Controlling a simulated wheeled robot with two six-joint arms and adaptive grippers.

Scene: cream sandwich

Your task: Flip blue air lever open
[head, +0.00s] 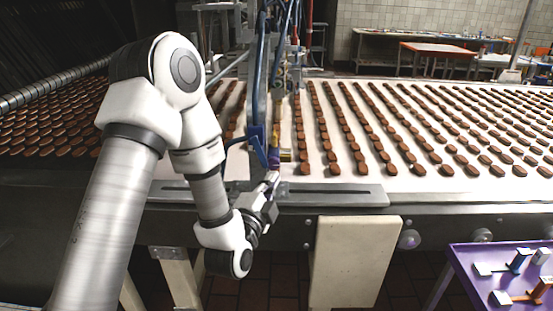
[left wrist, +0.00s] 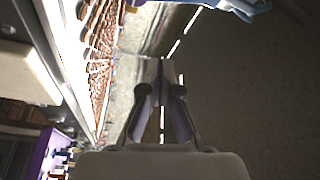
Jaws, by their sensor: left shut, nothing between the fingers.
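The blue lever (head: 257,139) is at the lower end of the upright machinery, over the near edge of the conveyor, beside a blue hose. Its exact position, open or closed, is too small to tell. My left gripper (head: 273,177) is just below and to the right of it, pointing up toward a small purple part (head: 274,158). In the left wrist view the fingers (left wrist: 160,68) are together with nothing between them. A light-blue part (left wrist: 235,6) shows at the top edge of that view, apart from the fingertips. My right gripper is out of view.
The conveyor (head: 325,172) carries rows of brown biscuits behind a metal front rail (head: 340,195). A purple table (head: 470,265) with several small lever-like pieces stands at the lower right. A cream panel (head: 352,262) stands below the rail. Hoses and pipes crowd the area above the gripper.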

